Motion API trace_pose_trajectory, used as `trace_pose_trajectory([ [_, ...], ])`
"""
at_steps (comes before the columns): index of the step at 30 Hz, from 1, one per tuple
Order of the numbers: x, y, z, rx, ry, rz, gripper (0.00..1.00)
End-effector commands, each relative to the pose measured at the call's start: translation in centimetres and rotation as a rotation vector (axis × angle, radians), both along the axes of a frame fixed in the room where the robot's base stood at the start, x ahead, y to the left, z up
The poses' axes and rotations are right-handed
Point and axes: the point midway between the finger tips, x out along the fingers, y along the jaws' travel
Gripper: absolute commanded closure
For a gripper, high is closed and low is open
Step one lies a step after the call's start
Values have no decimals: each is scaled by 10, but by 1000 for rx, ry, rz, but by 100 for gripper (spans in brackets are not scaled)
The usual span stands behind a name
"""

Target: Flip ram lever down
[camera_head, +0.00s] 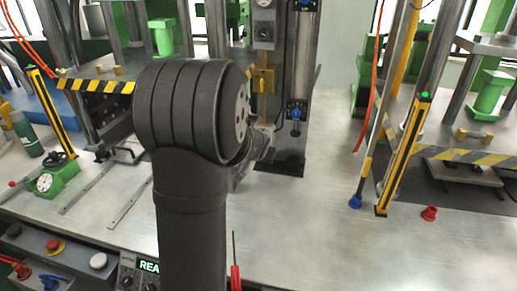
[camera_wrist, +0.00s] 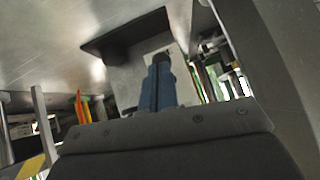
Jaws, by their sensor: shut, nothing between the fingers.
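A yellow control box (camera_head: 264,78) sits on the front of the machine's grey column, with a small lever-like part on it; it may bear the ram lever, but I cannot tell its position for sure. My gripper shows in the wrist view (camera_wrist: 161,60) as two blue fingers pressed together, shut and empty. In the head view my dark arm hides most of the gripper; only a bit of its grey end shows right of the wrist joint, below the yellow box. I cannot see contact with any lever.
A red screwdriver (camera_head: 235,277) is at the front.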

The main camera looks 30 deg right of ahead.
Motion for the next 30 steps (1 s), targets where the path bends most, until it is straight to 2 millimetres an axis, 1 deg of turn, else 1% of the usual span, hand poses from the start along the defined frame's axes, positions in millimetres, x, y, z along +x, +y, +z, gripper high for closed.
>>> trace_pose_trajectory([
  [3, -1, 1, -9, 1, 0, -1, 100],
  [13, 0, 0, -5, -1, -1, 0, 100],
  [23, 0, 0, 9, -1, -1, 0, 100],
  [30, 0, 0, 9, 0, 0, 0, 100],
])
